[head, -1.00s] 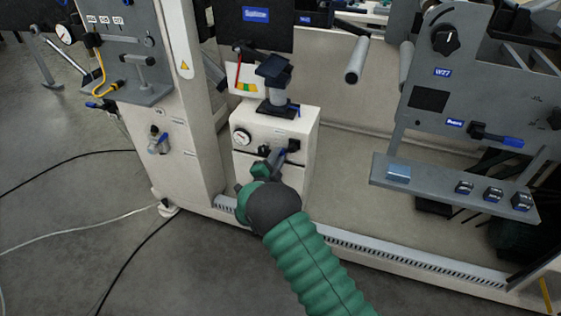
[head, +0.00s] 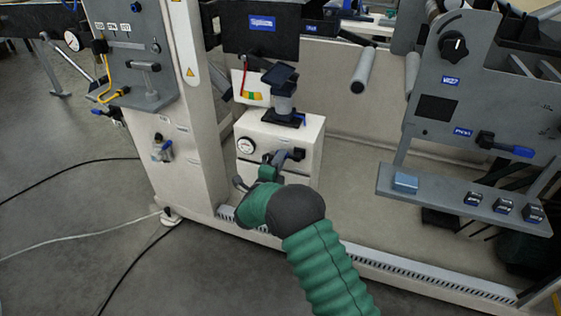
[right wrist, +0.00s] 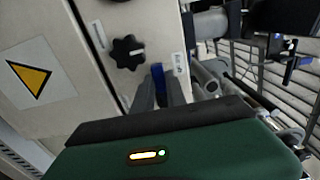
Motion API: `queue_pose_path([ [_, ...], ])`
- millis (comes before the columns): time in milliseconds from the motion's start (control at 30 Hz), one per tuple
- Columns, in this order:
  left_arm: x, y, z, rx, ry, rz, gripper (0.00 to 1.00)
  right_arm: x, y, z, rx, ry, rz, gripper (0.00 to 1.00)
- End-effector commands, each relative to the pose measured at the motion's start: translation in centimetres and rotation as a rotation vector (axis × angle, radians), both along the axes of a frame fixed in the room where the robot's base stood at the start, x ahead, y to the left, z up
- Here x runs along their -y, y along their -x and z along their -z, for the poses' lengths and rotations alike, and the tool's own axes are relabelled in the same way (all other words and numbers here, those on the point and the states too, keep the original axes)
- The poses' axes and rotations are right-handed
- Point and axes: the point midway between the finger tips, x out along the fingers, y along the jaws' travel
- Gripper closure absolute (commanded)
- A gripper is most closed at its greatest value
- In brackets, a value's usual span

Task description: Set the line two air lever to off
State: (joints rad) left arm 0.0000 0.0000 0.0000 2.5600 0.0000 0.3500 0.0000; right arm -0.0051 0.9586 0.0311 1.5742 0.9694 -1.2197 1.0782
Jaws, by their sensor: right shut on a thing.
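My right gripper (head: 276,160) is at this face, just left of the black fitting. In the right wrist view its two grey fingers (right wrist: 160,92) are shut on a blue lever handle (right wrist: 157,74), which shows between them. My gripper hides most of the lever in the head view. The lever's label is too small to read. My left gripper is not in view.
A black knob (right wrist: 127,52) sits close beside the fingers in the right wrist view. A black stand (head: 282,95) is on top of the cabinet. A cream post (head: 200,110) rises to its left and a grey panel (head: 435,140) hangs at the right. Open floor lies at front left.

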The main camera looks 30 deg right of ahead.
Motion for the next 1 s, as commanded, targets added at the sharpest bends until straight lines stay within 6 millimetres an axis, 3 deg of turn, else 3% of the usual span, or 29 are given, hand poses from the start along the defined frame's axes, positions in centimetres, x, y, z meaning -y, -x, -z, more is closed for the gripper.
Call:
queue_pose_path([
  [33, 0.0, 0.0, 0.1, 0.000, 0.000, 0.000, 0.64, -0.2, 0.2, 0.7, -0.009, -0.011, 0.000, 1.00],
  [367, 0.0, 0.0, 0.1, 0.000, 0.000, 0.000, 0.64, -0.1, 0.2, 0.7, -0.010, -0.011, 0.001, 1.00],
  [400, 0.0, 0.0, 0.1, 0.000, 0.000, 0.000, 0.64, -0.1, 0.2, 0.7, -0.011, -0.011, 0.001, 0.78],
  [533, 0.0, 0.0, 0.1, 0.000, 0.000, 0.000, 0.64, -0.1, 0.2, 0.5, -0.007, -0.008, 0.001, 0.62],
  [833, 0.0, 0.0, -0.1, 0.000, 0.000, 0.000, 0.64, -0.1, 0.2, 0.2, -0.002, -0.004, 0.001, 0.62],
  [1000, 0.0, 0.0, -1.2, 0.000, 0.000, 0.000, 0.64, -1.7, 1.5, -0.2, -0.005, -0.004, 0.000, 0.62],
])
